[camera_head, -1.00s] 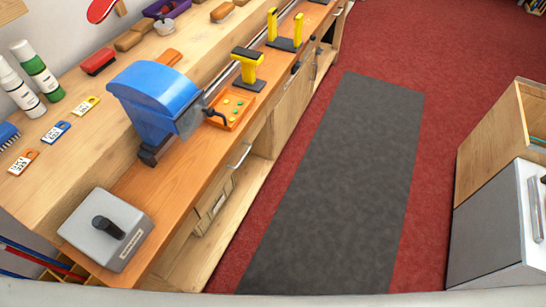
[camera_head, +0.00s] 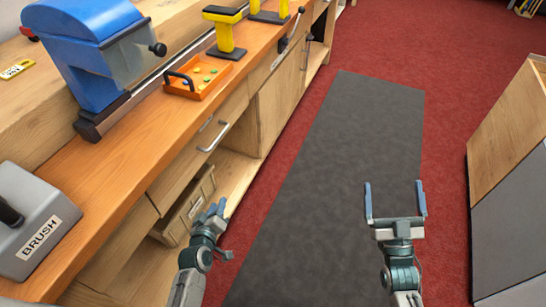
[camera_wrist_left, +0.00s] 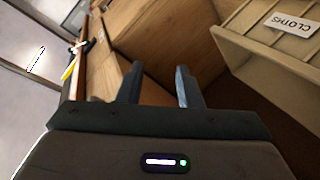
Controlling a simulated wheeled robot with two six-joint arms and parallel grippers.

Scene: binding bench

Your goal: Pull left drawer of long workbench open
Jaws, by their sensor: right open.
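The long workbench (camera_head: 130,140) runs from the lower left to the top in the head view. Its nearest drawer with a visible handle, apparently the left drawer (camera_head: 190,165), looks shut. A metal bar handle (camera_head: 214,136) is on its front. My left gripper (camera_head: 219,208) is below and in front of this drawer, apart from the handle. In the left wrist view the left gripper (camera_wrist_left: 160,75) is open, with nothing between its fingers. My right gripper (camera_head: 395,190) is open and empty over the grey mat, well to the right of the bench.
An orange tray (camera_head: 197,78) and a blue machine (camera_head: 90,50) stand on the bench. The grey mat (camera_head: 340,180) is clear floor. A cabinet (camera_head: 510,150) stands right.

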